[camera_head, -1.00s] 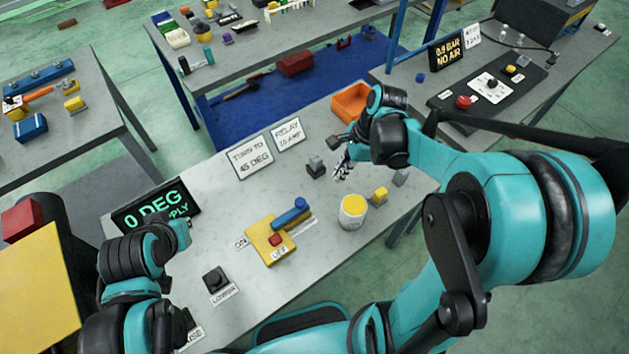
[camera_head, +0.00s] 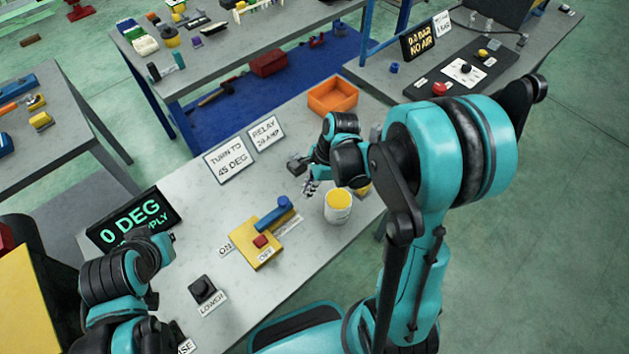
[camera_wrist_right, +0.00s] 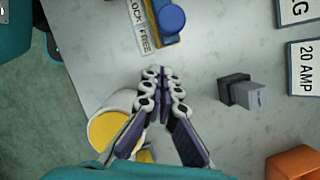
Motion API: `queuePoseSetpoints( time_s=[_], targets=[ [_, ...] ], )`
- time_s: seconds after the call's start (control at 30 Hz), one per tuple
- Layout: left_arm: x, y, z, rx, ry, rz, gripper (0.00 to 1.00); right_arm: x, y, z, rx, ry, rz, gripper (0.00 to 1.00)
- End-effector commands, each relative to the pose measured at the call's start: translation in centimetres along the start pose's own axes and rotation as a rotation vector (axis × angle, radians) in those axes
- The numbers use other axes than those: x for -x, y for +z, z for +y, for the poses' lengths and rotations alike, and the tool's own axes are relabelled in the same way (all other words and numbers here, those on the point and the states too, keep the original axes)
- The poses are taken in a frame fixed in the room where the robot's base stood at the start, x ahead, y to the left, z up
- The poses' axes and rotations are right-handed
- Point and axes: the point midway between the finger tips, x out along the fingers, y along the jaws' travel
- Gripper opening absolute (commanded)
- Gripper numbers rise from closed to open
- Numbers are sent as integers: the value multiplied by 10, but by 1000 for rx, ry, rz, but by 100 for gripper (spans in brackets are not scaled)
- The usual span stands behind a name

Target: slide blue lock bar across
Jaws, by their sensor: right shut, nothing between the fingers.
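The blue lock bar (camera_head: 273,215) lies across the yellow switch plate (camera_head: 245,236) on the grey table, next to a red button (camera_head: 260,241). In the right wrist view the bar's round blue knob (camera_wrist_right: 172,18) shows at the top, beside a label reading LOCK FREE (camera_wrist_right: 142,27). My right gripper (camera_head: 309,187) is above the table, right of the bar and apart from it. In the right wrist view its fingertips (camera_wrist_right: 163,72) are together and empty. My left arm is at the lower left; its gripper's fingers cannot be made out.
A white and yellow pot (camera_head: 338,206) stands close to my right gripper. A grey block (camera_wrist_right: 243,93), an orange bin (camera_head: 333,96) and signs (camera_head: 228,158) are farther back. A black LOWER button (camera_head: 203,289) is at the front. The table between bar and gripper is clear.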

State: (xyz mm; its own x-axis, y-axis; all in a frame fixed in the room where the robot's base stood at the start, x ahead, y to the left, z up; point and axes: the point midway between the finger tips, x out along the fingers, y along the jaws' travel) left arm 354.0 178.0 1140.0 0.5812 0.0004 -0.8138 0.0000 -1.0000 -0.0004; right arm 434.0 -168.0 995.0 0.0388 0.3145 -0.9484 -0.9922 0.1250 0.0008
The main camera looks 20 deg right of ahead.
Motion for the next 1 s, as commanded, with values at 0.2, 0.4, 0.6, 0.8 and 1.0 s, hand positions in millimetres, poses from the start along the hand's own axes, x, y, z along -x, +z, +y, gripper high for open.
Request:
queuePoseSetpoints(
  time_s=[0.2,0.4,0.6,0.8,1.0],
  targets=[
    [-1,0,0,0,0,0,0,-10,27,0,4,1,-1,0],
    [-1,1,0,0,0,0,0,-13,33,0,2,1,-1,0],
    [-1,1,0,0,0,0,0,-13,33,0,1,0,-1,0],
    [-4,3,0,0,0,0,0,-19,49,9,6,2,-1,0],
    [-8,6,0,0,0,0,0,-28,76,24,6,2,0,0]
  ],
)
